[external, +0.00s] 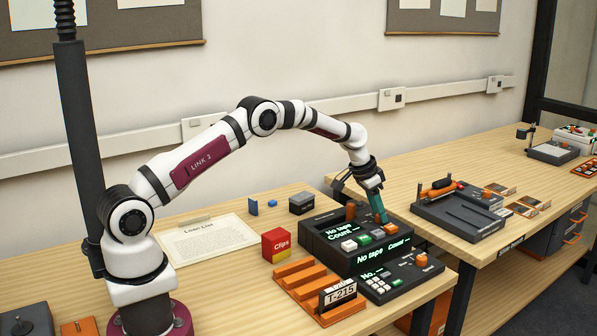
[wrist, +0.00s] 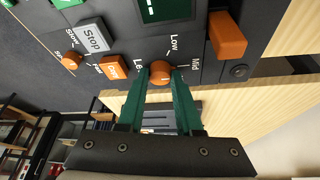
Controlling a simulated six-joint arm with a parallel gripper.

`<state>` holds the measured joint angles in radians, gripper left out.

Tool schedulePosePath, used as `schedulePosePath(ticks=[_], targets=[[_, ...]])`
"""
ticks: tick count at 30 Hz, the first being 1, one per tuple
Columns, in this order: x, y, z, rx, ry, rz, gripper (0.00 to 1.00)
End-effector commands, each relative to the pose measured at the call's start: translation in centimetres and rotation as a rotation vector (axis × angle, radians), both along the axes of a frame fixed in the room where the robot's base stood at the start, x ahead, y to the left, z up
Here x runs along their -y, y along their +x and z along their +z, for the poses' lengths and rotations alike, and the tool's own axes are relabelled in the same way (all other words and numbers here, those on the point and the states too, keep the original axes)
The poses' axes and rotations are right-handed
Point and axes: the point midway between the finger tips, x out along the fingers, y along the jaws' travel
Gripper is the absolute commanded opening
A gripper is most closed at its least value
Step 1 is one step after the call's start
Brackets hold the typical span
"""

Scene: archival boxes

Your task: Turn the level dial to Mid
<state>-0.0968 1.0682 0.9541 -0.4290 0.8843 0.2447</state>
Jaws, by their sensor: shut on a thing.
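The level dial (wrist: 160,72) is a small round orange knob on a dark device panel in the wrist view. The words Low and Mid are printed beside it, and a partly covered label starts with "Le". My gripper (wrist: 160,77) has its two green fingers shut on the dial, one on each side. I cannot tell which mark the dial points at. In the external view my gripper (external: 385,222) reaches down to the dark device (external: 330,249), whose screens read "No tape" and "Count". The fingers and arm hide the dial there.
A Stop key (wrist: 92,37), another small orange knob (wrist: 70,59), an orange key (wrist: 115,67) and an orange block (wrist: 228,36) sit near the dial. A red and yellow Clips box (external: 276,245) and an orange rack (external: 300,278) stand left of the device.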

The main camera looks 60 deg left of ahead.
Motion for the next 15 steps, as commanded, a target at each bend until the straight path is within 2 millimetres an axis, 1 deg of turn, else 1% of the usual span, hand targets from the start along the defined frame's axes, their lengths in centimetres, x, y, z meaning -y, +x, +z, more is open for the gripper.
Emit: schedulePosePath(ticks=[9, 10, 14, 15], targets=[[-0.01, 0.03, 0.01, 0.001, 0.0, 0.0, 0.0], [-0.01, 0.04, 0.02, 0.001, -0.001, 0.001, 0.4], [-0.01, 0.02, 0.01, 0.001, -0.001, 0.001, 0.63], [-0.01, 0.02, 0.01, 0.001, -0.001, 0.001, 0.64]])
